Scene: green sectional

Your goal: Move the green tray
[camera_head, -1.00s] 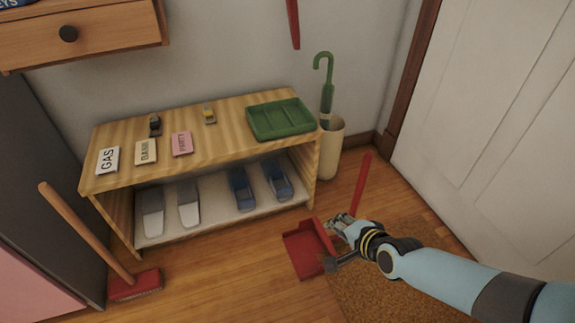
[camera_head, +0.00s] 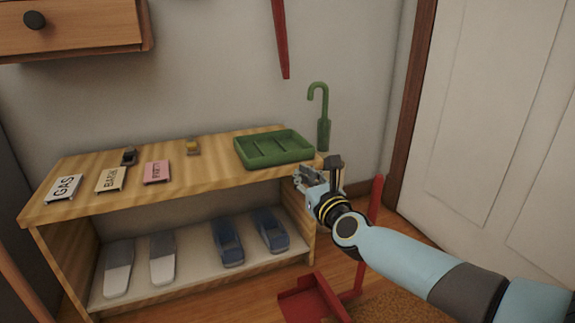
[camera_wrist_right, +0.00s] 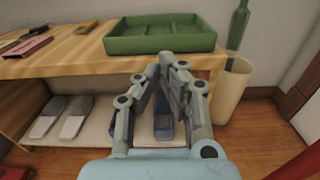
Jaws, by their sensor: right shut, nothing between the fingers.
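The green tray (camera_head: 274,158) lies flat on the right end of the wooden bench top. It has raised walls and dividers inside. In the right wrist view the tray (camera_wrist_right: 160,44) is ahead of and above my fingertips. My right gripper (camera_head: 300,176) is beside the bench's right front corner, just below and right of the tray, apart from it. In the right wrist view its fingers (camera_wrist_right: 166,62) are together and empty. My left gripper is in neither view.
On the bench (camera_head: 205,185) are several label cards, including a pink one (camera_head: 157,172), and two small items. Slippers and blue shoes (camera_head: 228,242) stand on the lower shelf. A green umbrella (camera_head: 322,125) stands in a beige holder (camera_wrist_right: 233,92). A red dustpan (camera_head: 305,302) lies on the floor.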

